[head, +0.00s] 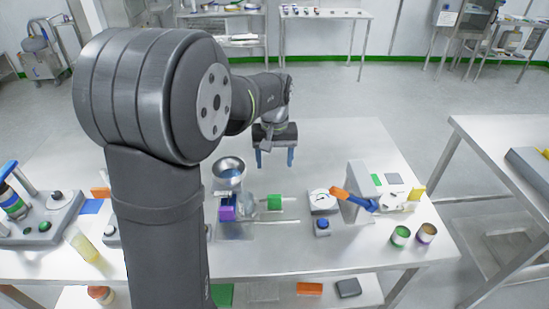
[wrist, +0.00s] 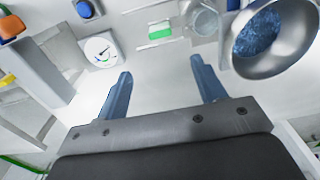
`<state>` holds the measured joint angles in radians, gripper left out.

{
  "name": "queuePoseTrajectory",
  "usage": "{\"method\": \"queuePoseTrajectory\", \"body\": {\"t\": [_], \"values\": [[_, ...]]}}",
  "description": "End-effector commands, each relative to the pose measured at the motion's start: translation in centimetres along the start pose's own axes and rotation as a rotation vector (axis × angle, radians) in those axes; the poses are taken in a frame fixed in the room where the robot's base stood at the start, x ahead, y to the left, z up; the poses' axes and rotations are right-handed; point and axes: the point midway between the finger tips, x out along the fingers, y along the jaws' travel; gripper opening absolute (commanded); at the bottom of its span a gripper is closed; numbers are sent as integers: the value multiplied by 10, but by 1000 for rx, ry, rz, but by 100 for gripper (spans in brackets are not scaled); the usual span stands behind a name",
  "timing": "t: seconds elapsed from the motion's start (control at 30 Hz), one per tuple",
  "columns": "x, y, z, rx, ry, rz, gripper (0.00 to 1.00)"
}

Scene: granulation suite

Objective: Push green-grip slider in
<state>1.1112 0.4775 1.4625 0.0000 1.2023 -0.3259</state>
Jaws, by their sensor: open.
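The green-grip slider (head: 274,202) is a green block on a thin metal rail beside a clear part, in the middle of the table in the head view. In the wrist view the green grip (wrist: 160,32) lies near the top, beyond my fingertips. My gripper (head: 275,158) is open and empty, fingers pointing down, above and behind the slider in the head view. The open blue fingers also show in the wrist view (wrist: 159,82), apart from the slider. A metal funnel (head: 229,169) with blue granules stands left of the slider, above a purple block (head: 227,212).
A dial gauge (head: 322,201) and a grey stand with an orange-and-blue handle (head: 352,198) are right of the slider. Two small cans (head: 400,236) stand at the front right. The table (head: 330,139) behind the slider is clear. My arm hides part of the table's left.

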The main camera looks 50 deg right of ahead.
Motion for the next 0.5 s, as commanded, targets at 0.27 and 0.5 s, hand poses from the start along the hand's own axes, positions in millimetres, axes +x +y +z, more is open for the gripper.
{"method": "queuePoseTrajectory", "body": {"t": [0.27, 0.5], "values": [[-1, 0, 0, 0, 0, 0, 62], [-2, 0, 0, -140, 1, 0, 36]]}}
